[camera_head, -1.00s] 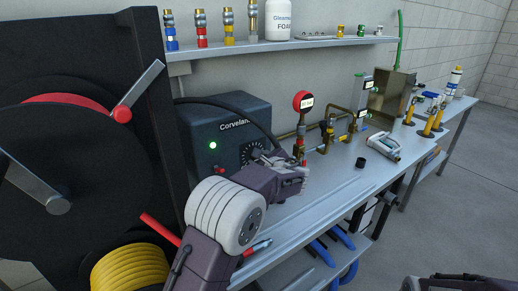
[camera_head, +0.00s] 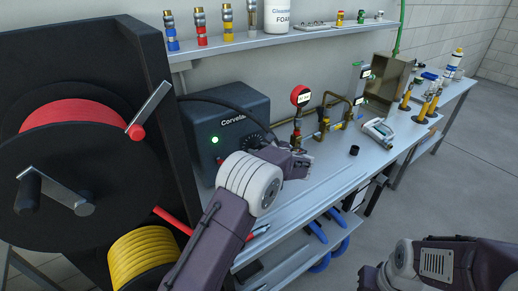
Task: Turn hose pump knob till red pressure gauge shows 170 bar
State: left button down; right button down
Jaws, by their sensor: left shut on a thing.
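The hose pump (camera_head: 228,112) is a dark grey box on the bench with a lit green light and its dial knob (camera_head: 254,140) on the front. My left gripper (camera_head: 282,154) is at the knob's lower right side and is shut on it; its arm hides part of the pump front, and the fingertips are hard to make out. The red pressure gauge (camera_head: 300,94) stands upright on a brass pipe behind the gripper. Its display is too small to read. My right arm shows at the lower right, with its gripper out of view.
A black hose reel with red hose (camera_head: 75,118) stands at the left, with a yellow hose coil (camera_head: 145,258) below. A small black cap (camera_head: 354,150) and a white meter (camera_head: 379,131) lie on the bench (camera_head: 325,175). A shelf (camera_head: 290,38) runs above.

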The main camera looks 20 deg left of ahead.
pick_arm(q)
jog(key=c, duration=0.9)
grip_release()
jog(key=v, duration=0.9)
jog(key=shift+b, duration=0.3)
jog(key=shift+f, duration=0.1)
